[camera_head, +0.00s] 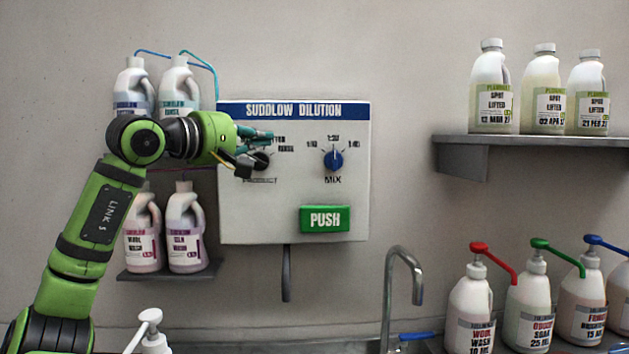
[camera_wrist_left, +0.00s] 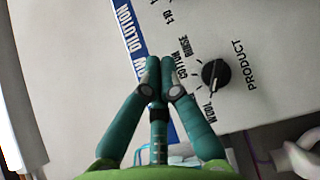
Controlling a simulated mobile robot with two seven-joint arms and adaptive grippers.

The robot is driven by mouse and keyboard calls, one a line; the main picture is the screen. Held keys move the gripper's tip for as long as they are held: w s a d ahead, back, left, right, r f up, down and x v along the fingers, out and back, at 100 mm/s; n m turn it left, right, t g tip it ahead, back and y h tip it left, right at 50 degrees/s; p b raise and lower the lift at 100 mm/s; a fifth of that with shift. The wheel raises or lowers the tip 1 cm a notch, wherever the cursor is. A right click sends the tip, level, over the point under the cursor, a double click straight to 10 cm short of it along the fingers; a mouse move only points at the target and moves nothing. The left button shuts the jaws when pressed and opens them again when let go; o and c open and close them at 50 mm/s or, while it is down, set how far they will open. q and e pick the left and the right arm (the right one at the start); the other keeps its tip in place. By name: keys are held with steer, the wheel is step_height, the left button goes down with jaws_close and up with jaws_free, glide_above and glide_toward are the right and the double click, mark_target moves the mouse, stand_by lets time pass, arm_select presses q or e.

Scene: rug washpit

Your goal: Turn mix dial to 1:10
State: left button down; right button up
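The blue mix dial (camera_head: 333,160) is on the right side of the white SUDDLOW DILUTION panel (camera_head: 235,215). Its pointer appears to be up, toward the middle mark, which seems to read 1:20. The 1:10 mark appears at its upper left. My left gripper (camera_head: 268,135) is in front of the panel's left half, over the product dial's labels and left of the mix dial. In the left wrist view the gripper's fingertips (camera_wrist_left: 160,66) are together with nothing visible between them. The mix dial is outside that view. My right gripper is not in view.
The black product dial (camera_head: 261,161) is just below the left gripper; it also shows in the wrist view (camera_wrist_left: 216,74). A green PUSH button (camera_head: 325,219) is below the mix dial. Bottles stand on shelves at both sides. A tap (camera_head: 405,270) rises below the panel.

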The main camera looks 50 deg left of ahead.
arm_select(q)
step_height(320, 180, down, 5)
steer(key=a+b, duration=0.1)
steer(key=b, duration=0.2)
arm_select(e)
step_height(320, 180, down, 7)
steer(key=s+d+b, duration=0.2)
arm_select(q)
steer(key=p, duration=0.4)
glide_toward(329, 169)
steer(key=shift+w+a+r, duration=0.15)
steer(key=shift+w+a, duration=0.35)
steer(key=shift+a, duration=0.1)
steer(key=shift+w+a+r, duration=0.2)
steer(key=shift+w+a, duration=0.35)
steer(key=shift+a, duration=0.1)
steer(key=w, duration=0.1)
steer(key=w+d, duration=0.1)
steer(key=w+p, duration=0.1)
steer(key=shift+d+f, duration=0.2)
steer(key=shift+d, duration=0.05)
steer(key=shift+w+d, duration=0.25)
steer(key=shift+d, duration=0.15)
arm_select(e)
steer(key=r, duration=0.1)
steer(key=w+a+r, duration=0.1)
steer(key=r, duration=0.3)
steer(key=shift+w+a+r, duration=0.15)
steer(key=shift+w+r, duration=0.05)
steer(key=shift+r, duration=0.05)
